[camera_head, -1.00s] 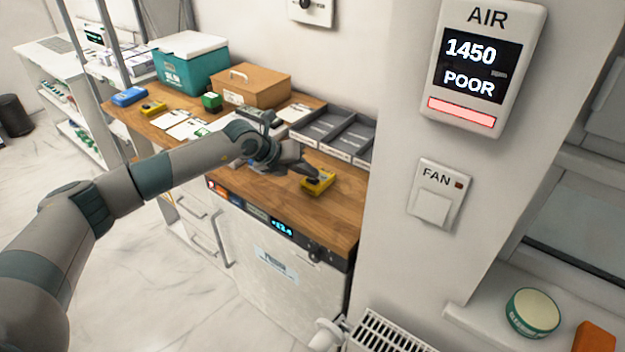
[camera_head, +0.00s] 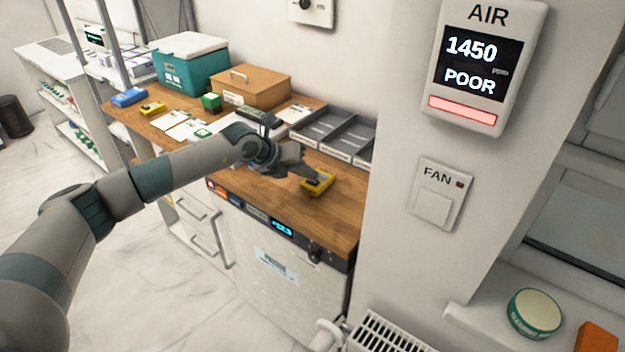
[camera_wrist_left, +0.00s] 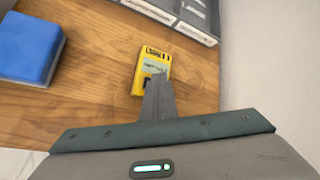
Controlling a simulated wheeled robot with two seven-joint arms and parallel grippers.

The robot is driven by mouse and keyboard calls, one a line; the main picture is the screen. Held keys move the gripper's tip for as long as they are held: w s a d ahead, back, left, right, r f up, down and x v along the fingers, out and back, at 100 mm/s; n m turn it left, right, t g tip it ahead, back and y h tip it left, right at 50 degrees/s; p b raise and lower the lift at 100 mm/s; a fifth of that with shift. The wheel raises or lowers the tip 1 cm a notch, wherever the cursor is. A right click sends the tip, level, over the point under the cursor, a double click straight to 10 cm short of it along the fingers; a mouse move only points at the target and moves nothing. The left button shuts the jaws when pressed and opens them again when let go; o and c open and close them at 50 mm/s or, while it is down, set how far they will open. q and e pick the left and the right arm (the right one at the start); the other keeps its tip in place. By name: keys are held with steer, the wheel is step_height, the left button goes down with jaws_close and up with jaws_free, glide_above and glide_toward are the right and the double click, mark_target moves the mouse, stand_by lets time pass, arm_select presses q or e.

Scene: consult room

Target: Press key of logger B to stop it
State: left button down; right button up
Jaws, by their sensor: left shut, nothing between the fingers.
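A yellow logger (camera_head: 318,183) with a dark patch on its face lies on the wooden counter near its right end. In the left wrist view the yellow logger (camera_wrist_left: 153,66) shows a pale display and dark marks at its top; its lower face is partly hidden by the fingers. I cannot read a letter on it. My left gripper (camera_head: 311,173) is shut and empty, its tip at or just above the logger; I cannot tell whether they touch. The shut fingers (camera_wrist_left: 157,84) also show in the wrist view. Another yellow device (camera_head: 152,108) lies at the counter's far left.
Grey trays (camera_head: 335,133) stand behind the logger along the wall. A blue object (camera_wrist_left: 28,48) lies to its left. A brown box (camera_head: 252,87) and teal cooler (camera_head: 192,70) stand farther back. Bare wood (camera_head: 335,215) lies in front and right of the logger.

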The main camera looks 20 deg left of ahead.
arm_select(q)
steer(key=shift+r+p, duration=0.4)
steer(key=shift+r, duration=0.45)
steer(key=shift+r, duration=0.1)
step_height(320, 180, up, 5)
steer(key=shift+f+p, duration=0.1)
steer(key=shift+p, duration=1.1)
